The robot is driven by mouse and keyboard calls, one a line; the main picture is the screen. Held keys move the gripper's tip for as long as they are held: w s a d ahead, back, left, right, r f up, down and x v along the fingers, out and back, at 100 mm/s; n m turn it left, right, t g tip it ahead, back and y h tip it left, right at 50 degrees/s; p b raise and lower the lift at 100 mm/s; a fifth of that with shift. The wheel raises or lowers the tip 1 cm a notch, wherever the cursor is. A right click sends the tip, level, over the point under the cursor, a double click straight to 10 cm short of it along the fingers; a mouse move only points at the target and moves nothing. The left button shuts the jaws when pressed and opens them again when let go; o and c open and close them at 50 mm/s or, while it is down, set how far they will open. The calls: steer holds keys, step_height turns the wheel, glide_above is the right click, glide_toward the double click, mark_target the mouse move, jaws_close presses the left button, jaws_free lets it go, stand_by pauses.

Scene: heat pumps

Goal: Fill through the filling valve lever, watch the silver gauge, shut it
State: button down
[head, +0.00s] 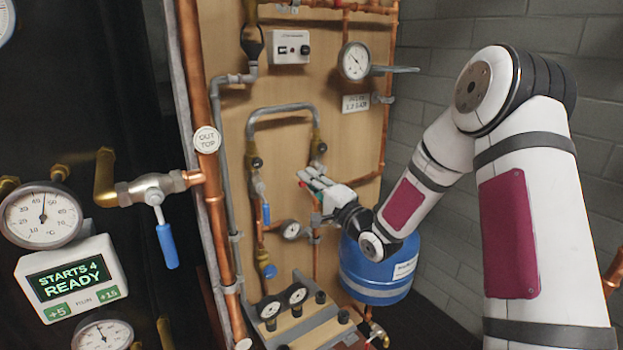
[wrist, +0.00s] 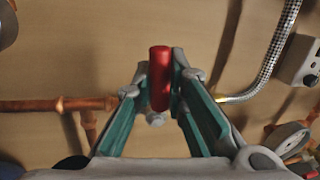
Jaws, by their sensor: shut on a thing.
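My gripper (head: 312,180) is at the board's piping in the head view, beside the braided loop hose (head: 283,107). In the wrist view its green-padded fingers (wrist: 162,85) are closed on a red lever (wrist: 160,78), which stands upright between the tips. In the head view the lever is mostly hidden by the gripper. A silver-rimmed gauge (head: 354,61) with a white face hangs at the upper right of the board. Its needle seems to point up and left; the numbers are too small to read. A plate (head: 356,103) below it appears to give a bar value.
A blue tank (head: 365,272) stands below my forearm. A display (head: 68,280) reads STARTS 4 READY.

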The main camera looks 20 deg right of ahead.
steer(key=shift+r+m+p, duration=0.25)
steer(key=shift+m+p, duration=0.15)
steer(key=shift+m, duration=0.3)
steer(key=shift+h, duration=0.3)
steer(key=c, duration=1.6)
jaws_free()
steer(key=v, duration=1.2)
steer(key=shift+f, duration=0.1)
